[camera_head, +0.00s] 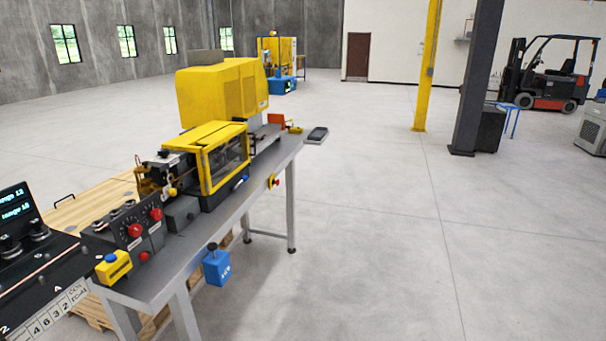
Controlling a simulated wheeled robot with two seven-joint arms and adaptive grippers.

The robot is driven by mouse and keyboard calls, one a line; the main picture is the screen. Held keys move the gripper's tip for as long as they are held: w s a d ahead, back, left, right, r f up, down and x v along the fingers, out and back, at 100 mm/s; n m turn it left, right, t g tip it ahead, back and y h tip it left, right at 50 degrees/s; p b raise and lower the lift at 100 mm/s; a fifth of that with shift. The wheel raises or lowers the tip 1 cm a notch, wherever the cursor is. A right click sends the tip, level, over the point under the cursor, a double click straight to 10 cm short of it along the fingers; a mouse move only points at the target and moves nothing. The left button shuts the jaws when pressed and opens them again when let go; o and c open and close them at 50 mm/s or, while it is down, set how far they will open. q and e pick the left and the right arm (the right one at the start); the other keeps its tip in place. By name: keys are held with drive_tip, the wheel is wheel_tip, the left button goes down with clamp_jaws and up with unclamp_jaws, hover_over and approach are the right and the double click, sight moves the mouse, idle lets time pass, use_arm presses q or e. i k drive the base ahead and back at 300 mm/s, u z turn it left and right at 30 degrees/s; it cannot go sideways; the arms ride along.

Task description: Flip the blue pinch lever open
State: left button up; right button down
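A small blue part (240,182), which may be the blue pinch lever, sits low on the front right of the machine with the yellow-framed guard (208,150). It is too small to tell whether it is open or shut. Neither of my grippers shows in the head view.
Black control boxes with red knobs (135,230) and a yellow button box (113,266) stand at the near end of the bench. A dark panel with a display (18,215) is at the far left. The floor (370,240) right of the bench is clear.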

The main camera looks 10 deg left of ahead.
sight(244, 178)
drive_tip(key=z, duration=0.15)
drive_tip(key=i, duration=1.65)
drive_tip(key=u, duration=1.15)
drive_tip(key=i, duration=1.25)
drive_tip(key=u, duration=0.95)
